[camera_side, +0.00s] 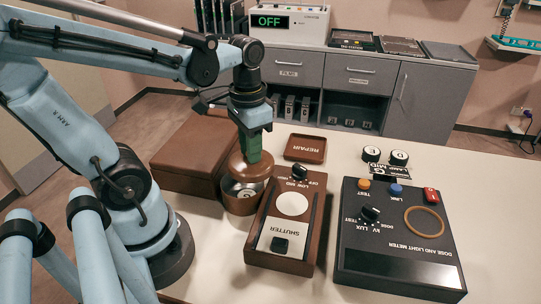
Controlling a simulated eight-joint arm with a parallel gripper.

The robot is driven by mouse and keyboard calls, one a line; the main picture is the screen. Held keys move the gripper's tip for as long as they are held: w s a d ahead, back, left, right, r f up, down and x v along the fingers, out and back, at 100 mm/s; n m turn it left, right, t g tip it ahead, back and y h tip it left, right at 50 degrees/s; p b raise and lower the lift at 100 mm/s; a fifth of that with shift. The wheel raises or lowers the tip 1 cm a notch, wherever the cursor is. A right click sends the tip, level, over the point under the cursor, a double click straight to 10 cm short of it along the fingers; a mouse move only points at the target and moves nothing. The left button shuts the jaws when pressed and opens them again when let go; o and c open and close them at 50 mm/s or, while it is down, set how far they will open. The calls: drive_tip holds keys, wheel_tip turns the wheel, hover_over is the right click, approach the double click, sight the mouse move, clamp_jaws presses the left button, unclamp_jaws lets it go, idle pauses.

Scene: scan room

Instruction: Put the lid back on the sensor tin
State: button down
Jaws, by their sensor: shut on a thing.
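The brown round lid (249,167) is in my gripper (253,152), which points down and is shut on its top. The lid hangs slightly tilted over the sensor tin (241,205). The lid hides the back part of the tin's rim. I cannot tell whether the lid touches the rim at the back. The fingertips' exact hold on the lid is hard to see.
A brown case (190,160) stands close at the tin's left. The brown shutter box (309,236) is close at its right. The black dose and light meter (385,254) lies at the right.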

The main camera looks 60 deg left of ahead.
sight(241, 164)
drive_tip(key=shift+s+d+f, duration=0.15)
drive_tip(key=shift+s+f, duration=0.15)
drive_tip(key=shift+s, duration=0.35)
drive_tip(key=shift+s+d+f, duration=0.15)
drive_tip(key=shift+s+f, duration=0.1)
drive_tip(key=shift+s, duration=0.4)
drive_tip(key=shift+f, duration=1.15)
drive_tip(key=shift+f, duration=0.2)
idle(0.4)
drive_tip(key=shift+c, duration=2.3)
unclamp_jaws()
drive_tip(key=shift+r, duration=2.55)
clamp_jaws()
